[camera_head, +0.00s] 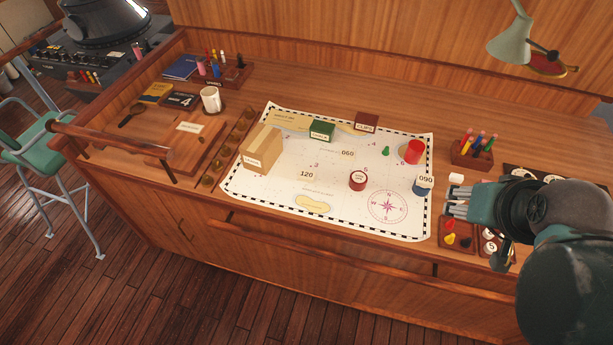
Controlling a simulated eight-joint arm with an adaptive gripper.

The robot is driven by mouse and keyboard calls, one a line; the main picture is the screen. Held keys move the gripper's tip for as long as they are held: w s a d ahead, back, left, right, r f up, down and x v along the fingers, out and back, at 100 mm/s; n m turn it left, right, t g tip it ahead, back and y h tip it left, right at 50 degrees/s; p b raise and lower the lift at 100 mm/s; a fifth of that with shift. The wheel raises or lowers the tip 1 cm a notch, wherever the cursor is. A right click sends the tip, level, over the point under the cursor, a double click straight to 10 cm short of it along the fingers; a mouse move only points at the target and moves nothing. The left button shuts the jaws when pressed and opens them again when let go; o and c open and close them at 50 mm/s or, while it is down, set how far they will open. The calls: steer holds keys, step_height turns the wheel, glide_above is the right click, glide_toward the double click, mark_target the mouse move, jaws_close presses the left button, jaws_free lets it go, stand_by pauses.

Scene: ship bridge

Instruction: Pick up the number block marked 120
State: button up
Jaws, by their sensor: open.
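The number block marked 120 (307,174) is a small cream piece with dark digits. It sits on the chart (275,189), left of the chart's middle, with clear chart around it. My gripper (452,202) is at the right, beyond the chart's right edge, with its fingers pointing left. It is open, holds nothing visible and is well apart from the 120 block. A similar piece marked 060 (347,154) sits above and right of the 120 block. A piece marked 090 (425,181) is at the chart's right edge, at a blue piece.
A tan box (262,148) stands left of the 120 block. A dark red round piece (357,180) is to its right, and a green box (322,130) stands behind. A red cylinder (414,151) is farther right. A raised wooden rail (330,262) runs along the front.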

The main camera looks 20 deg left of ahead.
steer(key=m+g+b, duration=0.1)
steer(key=m+g, duration=0.6)
steer(key=m, duration=1)
glide_above(307, 174)
steer(key=f, duration=2.1)
steer(key=shift+d, duration=0.25)
steer(key=shift+a+f+m, duration=0.25)
steer(key=shift+f+m, duration=0.05)
steer(key=shift+f, duration=0.1)
steer(key=shift+f, duration=1.2)
